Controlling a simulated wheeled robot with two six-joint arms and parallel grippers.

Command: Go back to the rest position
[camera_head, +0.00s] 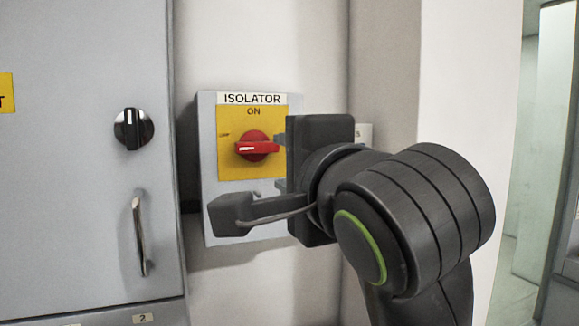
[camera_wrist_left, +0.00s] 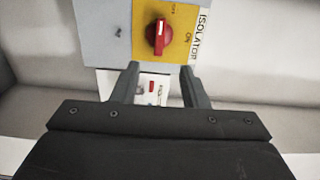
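My left gripper (camera_head: 281,163) is in front of the right side of the isolator box (camera_head: 208,160) in the head view. Its two fingers are apart with nothing visible between them. In the left wrist view the left gripper (camera_wrist_left: 160,86) also shows open and empty, with the box's red rotary handle (camera_wrist_left: 160,36) beyond the fingertips and not between them. The handle (camera_head: 257,148) lies roughly horizontal on a yellow plate marked ON. Part of the box is hidden by my gripper and wrist. My right gripper is not in view.
A grey cabinet (camera_head: 75,200) with a black knob (camera_head: 133,129) and a metal handle (camera_head: 139,233) stands at the left. A wall corner (camera_head: 385,70) is behind my arm. A small panel with a red part (camera_wrist_left: 152,88) shows between the fingers in the wrist view.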

